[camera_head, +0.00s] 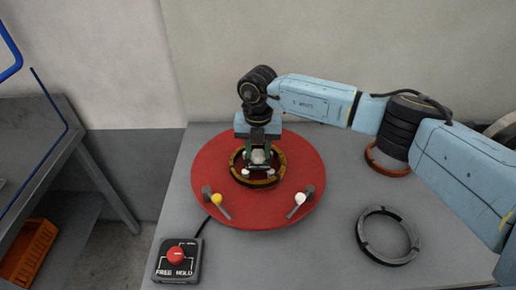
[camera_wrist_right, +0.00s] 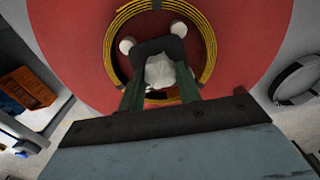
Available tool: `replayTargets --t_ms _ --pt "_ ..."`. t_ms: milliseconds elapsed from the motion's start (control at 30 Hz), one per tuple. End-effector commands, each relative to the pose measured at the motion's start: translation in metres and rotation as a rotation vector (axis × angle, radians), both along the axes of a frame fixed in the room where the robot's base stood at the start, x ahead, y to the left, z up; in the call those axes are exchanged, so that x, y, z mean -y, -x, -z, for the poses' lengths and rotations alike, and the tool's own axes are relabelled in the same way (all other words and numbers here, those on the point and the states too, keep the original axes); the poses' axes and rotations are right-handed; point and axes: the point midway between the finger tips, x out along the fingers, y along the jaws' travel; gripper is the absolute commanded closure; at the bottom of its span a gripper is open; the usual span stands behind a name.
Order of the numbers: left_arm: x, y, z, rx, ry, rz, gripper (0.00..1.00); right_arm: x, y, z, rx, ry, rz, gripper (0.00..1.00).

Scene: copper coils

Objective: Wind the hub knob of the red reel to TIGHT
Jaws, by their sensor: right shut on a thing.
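The red reel (camera_head: 215,155) is a round red disc lying flat on the grey table, with a dark and yellow ring of coil (camera_head: 279,163) around its hub. The hub knob (camera_head: 258,156) is pale with small white balls around it; in the right wrist view the knob (camera_wrist_right: 160,71) sits between my fingers. My right gripper (camera_head: 258,160) comes down from above and is shut on the hub knob. Its fingers (camera_wrist_right: 160,85) reach inside the coil ring in the wrist view. No TIGHT mark is readable. My left gripper is not in view.
A control box (camera_head: 164,272) with a red button (camera_head: 176,254) and FREE and HOLD labels stands front left. Two small levers, yellow-tipped (camera_head: 216,198) and white-tipped (camera_head: 300,198), lie on the disc. A dark ring (camera_head: 361,238) and a copper-coloured ring (camera_head: 376,165) lie right.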

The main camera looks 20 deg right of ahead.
Motion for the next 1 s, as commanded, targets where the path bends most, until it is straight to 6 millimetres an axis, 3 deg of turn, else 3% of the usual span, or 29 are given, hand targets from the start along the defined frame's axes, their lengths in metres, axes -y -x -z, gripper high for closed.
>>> replayTargets --t_ms 67,100,233,533,667,1000 --pt "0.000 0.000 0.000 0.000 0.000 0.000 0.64 0.000 -0.001 -0.001 0.003 0.000 0.000 0.89" --pt "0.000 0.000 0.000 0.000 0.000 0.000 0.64 0.000 -0.001 -0.001 0.003 -0.001 0.000 0.62" --pt "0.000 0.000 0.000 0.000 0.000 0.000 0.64 0.000 -0.001 -0.001 0.002 0.000 -0.001 0.45" --pt "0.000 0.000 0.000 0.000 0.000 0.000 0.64 0.000 0.000 -0.001 0.001 -0.001 -0.001 0.44" --pt "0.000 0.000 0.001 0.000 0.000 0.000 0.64 0.000 -0.001 -0.012 0.003 -0.002 -0.001 0.44" --pt "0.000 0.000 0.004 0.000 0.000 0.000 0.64 0.000 -0.001 -0.084 0.005 -0.001 -0.001 0.44"
